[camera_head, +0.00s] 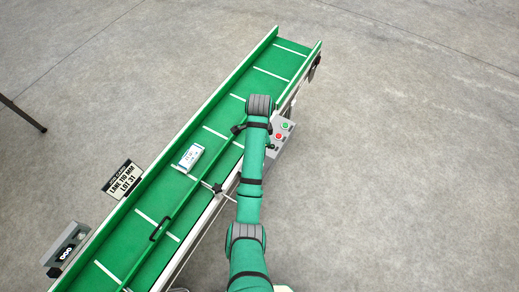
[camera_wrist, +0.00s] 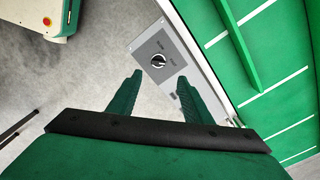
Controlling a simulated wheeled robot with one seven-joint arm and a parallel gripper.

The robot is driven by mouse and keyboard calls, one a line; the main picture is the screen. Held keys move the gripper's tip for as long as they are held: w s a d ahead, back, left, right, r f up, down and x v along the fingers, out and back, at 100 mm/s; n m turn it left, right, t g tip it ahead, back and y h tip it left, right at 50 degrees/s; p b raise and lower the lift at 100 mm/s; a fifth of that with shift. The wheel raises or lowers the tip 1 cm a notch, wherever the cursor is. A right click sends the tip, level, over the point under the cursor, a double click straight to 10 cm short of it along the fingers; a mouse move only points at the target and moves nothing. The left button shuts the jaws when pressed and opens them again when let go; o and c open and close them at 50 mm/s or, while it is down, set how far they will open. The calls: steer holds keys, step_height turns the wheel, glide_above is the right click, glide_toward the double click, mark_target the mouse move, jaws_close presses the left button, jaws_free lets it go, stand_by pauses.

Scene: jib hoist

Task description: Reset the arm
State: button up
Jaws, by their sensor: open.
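My arm (camera_head: 251,180) is green with grey joint covers. In the head view it reaches up from the bottom edge along the right side of a green conveyor. Its far end is by the conveyor's right rail. In the wrist view my gripper (camera_wrist: 160,77) is open, with two dark green fingers apart and nothing between them. Beyond the fingertips is a grey panel (camera_wrist: 150,45) with a black rotary knob (camera_wrist: 158,61). I cannot tell how far the fingertips are from the panel. In the head view the fingers are mostly hidden by the wrist.
The conveyor (camera_head: 274,72) has white cross lines and carries a small white carton (camera_head: 190,157) beside a green guide rail (camera_head: 184,204). A grey button box (camera_head: 284,135) is right of my arm. A sign (camera_head: 123,180) and a counter (camera_head: 68,250) stand left. Concrete floor is clear at right.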

steer(key=shift+w, duration=0.1)
stand_by(0.3)
steer(key=s+d+f+n+t+h, duration=0.25)
steer(key=s+d+f, duration=0.4)
steer(key=f, duration=0.35)
steer(key=s+d+n+t, duration=0.1)
steer(key=s+n+t, duration=0.45)
steer(key=s, duration=0.65)
steer(key=s+a+r+n+t+y, duration=0.1)
steer(key=s+a+r+n+t, duration=0.2)
steer(key=s+r, duration=0.7)
steer(key=s+a+r+n+t+y, duration=0.1)
steer(key=s+a+r+n+t, duration=0.3)
steer(key=s+r, duration=0.6)
step_height(320, 180, up, 4)
steer(key=shift+s+a+r, duration=0.15)
steer(key=shift+s+a, duration=0.05)
steer(key=shift+s, duration=0.2)
steer(key=shift+y, duration=0.25)
